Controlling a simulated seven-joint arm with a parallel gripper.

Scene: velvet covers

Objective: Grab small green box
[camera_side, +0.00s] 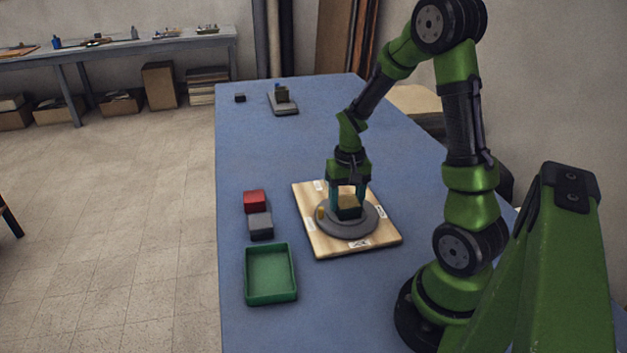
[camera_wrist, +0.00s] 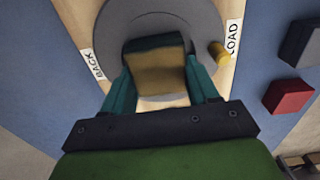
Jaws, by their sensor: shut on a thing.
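A small box (camera_side: 348,212) with dark green sides and a tan upper face stands on the round grey disc (camera_side: 368,224). In the wrist view the box (camera_wrist: 158,72) sits between my two teal fingers, its tan face toward the camera. My gripper (camera_side: 347,199) points down over the disc, and its fingers are shut on the box from both sides. It also shows in the wrist view (camera_wrist: 162,86). I cannot tell whether the box is resting on the disc or lifted slightly. The box's underside is hidden.
The disc lies on a wooden board (camera_side: 318,244) with white labels, and a yellow peg (camera_side: 321,212) stands at its edge. Left of the board are a red box (camera_side: 254,200), a grey box (camera_side: 260,227) and an empty green tray (camera_side: 270,277).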

